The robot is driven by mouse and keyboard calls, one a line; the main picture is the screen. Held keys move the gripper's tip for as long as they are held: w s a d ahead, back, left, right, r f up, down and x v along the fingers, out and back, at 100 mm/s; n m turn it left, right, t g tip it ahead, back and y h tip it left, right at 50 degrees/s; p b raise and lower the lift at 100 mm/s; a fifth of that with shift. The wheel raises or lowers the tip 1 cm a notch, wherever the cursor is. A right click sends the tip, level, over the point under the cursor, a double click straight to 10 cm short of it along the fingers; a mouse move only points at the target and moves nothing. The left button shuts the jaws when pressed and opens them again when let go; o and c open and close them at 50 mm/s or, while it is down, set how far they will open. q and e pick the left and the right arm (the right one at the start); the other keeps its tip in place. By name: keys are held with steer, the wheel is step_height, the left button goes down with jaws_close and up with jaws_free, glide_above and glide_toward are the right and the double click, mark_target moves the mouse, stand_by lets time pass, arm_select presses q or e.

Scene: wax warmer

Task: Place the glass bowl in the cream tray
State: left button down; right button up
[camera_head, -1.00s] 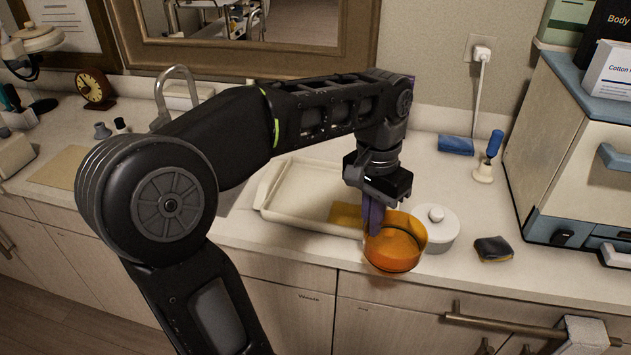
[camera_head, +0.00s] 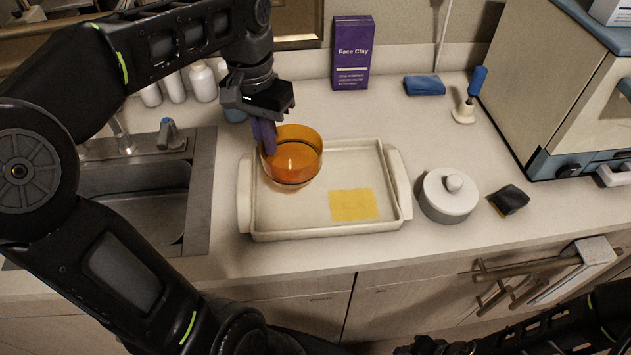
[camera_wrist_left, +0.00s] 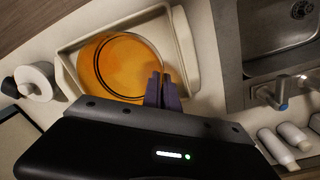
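The amber glass bowl (camera_head: 291,158) is upright over the left part of the cream tray (camera_head: 325,232). My left gripper (camera_head: 266,138) is shut on the bowl's left rim. In the left wrist view the bowl (camera_wrist_left: 118,66) shows in front of the gripper (camera_wrist_left: 160,90), inside the outline of the tray (camera_wrist_left: 190,62). I cannot tell whether the bowl's base touches the tray floor.
The sink (camera_head: 145,190) is to the left. A purple Face Clay box (camera_head: 351,53) stands behind. The counter between box and tray is clear.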

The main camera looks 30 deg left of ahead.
arm_select(q)
steer(key=shift+a+f, duration=0.1)
steer(key=shift+f, duration=3.05)
steer(key=shift+f+p, duration=0.4)
steer(key=shift+f, duration=1.45)
steer(key=shift+f, duration=0.15)
steer(key=c, duration=1.7)
jaws_free()
